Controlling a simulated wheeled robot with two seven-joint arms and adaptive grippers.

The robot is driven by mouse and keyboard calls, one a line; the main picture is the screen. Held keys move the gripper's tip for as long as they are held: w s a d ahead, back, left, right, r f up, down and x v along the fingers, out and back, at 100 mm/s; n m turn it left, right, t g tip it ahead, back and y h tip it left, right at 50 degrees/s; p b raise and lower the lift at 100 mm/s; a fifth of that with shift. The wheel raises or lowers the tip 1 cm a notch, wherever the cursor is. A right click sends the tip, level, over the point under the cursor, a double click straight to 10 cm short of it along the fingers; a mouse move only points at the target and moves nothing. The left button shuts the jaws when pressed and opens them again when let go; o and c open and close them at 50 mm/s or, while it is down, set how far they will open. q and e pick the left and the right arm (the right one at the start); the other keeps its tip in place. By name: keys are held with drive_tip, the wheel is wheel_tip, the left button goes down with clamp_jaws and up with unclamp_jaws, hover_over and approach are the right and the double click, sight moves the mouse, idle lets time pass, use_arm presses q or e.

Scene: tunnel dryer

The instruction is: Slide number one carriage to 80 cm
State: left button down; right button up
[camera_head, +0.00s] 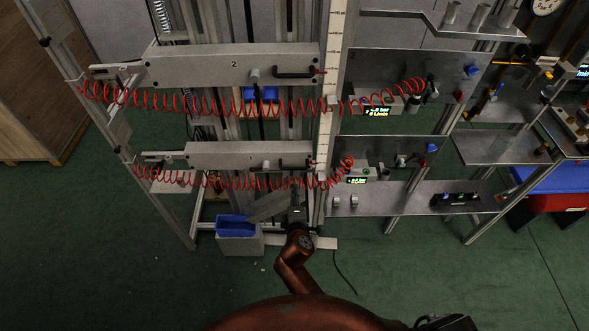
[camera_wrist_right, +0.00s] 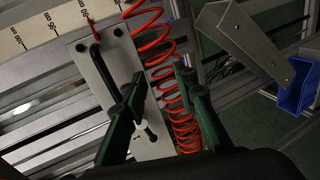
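The number one carriage (camera_head: 235,153) is the lower long grey beam, marked 1, on the upright frame. A black bar handle (camera_wrist_right: 97,75) is on its end plate (camera_wrist_right: 122,88), with a red pointer (camera_wrist_right: 89,22) beside the scale. My right gripper (camera_head: 297,203) is below the carriage's right end. In the wrist view its fingers (camera_wrist_right: 158,84) are apart, one overlapping the handle's lower end; contact cannot be told. My left gripper is out of view.
The number two carriage (camera_head: 230,66) sits above. Red coiled hoses (camera_head: 215,183) hang along both carriages; coils pass close to my right fingers. A blue bin (camera_head: 236,226) stands left of my gripper, below an angled grey plate (camera_head: 268,205). The green floor in front is mostly clear.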

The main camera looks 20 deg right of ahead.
drive_tip(key=t, duration=0.1)
approach(295, 169)
drive_tip(key=w+f, duration=0.2)
drive_tip(key=w, duration=0.1)
drive_tip(key=shift+h, duration=0.4)
drive_tip(key=x, duration=0.5)
drive_tip(key=b+x, duration=0.1)
drive_tip(key=x, duration=0.1)
drive_tip(key=shift+w+d+r, duration=0.15)
drive_tip(key=shift+w+r, duration=0.1)
drive_tip(key=shift+r, duration=0.15)
drive_tip(key=shift+c, duration=0.3)
clamp_jaws()
